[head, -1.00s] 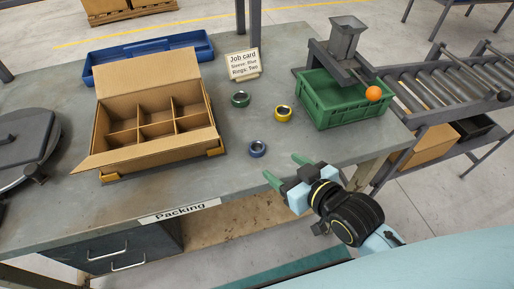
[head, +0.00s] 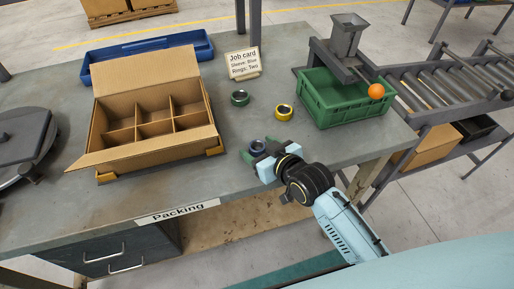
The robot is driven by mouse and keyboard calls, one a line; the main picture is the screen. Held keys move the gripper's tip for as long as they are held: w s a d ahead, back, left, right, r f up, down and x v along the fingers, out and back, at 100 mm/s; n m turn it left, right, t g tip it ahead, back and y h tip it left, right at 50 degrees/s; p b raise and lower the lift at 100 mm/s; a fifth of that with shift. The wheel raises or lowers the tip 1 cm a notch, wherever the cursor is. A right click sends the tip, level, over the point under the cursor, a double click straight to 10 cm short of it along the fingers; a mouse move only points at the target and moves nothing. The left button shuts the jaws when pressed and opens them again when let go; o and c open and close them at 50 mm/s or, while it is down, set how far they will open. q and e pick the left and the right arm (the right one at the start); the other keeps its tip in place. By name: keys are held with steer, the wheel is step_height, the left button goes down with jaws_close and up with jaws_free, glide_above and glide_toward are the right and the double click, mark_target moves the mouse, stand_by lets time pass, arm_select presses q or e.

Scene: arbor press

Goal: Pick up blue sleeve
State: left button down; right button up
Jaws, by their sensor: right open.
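The blue sleeve (head: 257,147) stands on the grey packing table, a short ring-like part with a dark hole. My right gripper (head: 256,147) is open, its green fingertips on either side of the sleeve. The near part of the sleeve is partly hidden by the gripper, and I cannot tell whether the fingers touch it. A green sleeve (head: 239,98) and a yellow sleeve (head: 284,112) stand behind it on the table. The job card (head: 243,64) reads "Sleeve: Blue, Rings: Two". My left gripper is not in view.
An open cardboard box with compartments (head: 126,161) stands to the left, with a blue tray (head: 190,47) behind it. A green crate (head: 345,112) with an orange ball (head: 376,91) at its rim stands right, below a grey hopper (head: 346,38). The table front is clear.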

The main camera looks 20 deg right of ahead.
steer(key=shift+c, duration=0.4)
steer(key=c, duration=1.1)
